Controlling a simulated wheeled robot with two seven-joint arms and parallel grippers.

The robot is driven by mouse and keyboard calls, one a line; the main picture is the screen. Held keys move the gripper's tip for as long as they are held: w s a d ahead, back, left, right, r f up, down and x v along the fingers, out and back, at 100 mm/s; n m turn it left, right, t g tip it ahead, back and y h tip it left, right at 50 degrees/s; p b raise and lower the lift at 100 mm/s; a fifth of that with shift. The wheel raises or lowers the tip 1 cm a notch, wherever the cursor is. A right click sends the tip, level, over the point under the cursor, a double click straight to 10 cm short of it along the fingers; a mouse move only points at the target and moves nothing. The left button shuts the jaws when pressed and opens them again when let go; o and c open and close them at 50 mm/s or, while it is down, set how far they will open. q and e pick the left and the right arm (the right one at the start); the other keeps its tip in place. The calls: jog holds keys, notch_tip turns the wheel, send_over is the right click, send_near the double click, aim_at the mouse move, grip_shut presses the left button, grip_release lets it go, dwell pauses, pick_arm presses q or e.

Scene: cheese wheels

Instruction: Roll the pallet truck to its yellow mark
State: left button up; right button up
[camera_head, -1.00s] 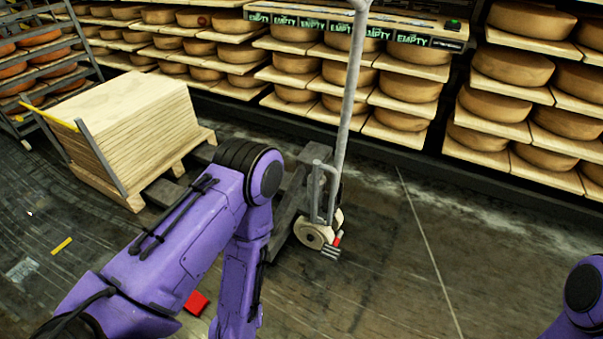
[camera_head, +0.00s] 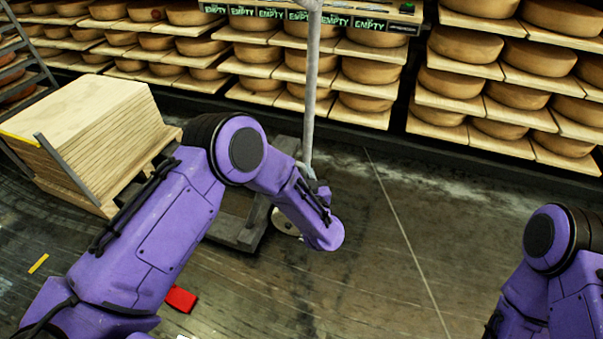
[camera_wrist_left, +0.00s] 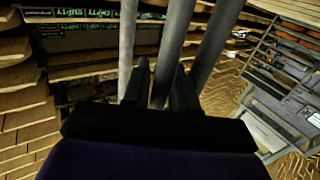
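The pallet truck stands beside a stack of pale boards (camera_head: 90,130), with its tall grey handle pole (camera_head: 313,90) upright. My left arm hides much of its base; a dark part (camera_head: 237,232) and part of a pale wheel show. In the left wrist view, several grey bars (camera_wrist_left: 170,45) rise in front of my left gripper (camera_wrist_left: 161,72). Its two dark fingers are apart, with the middle bar between them; contact is not clear. In the head view my arm hides most of this gripper. A short yellow strip (camera_head: 38,263) lies on the floor at left. My right gripper is out of view.
Shelves of cheese wheels (camera_head: 455,85) line the back, with a row of "EMPTY" labels (camera_head: 298,15). A metal rack (camera_head: 25,55) stands at far left. A red object (camera_head: 181,299) lies on the floor near my left arm. Floor right of the truck is clear.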

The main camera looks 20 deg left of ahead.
pick_arm(q)
jog(key=shift+w+a, duration=0.15)
jog(key=shift+w, duration=0.1)
grip_shut()
jog(key=shift+a+p, duration=0.45)
jog(key=shift+a, duration=0.35)
grip_release()
jog(key=shift+d, duration=0.1)
jog(key=shift+d, duration=0.15)
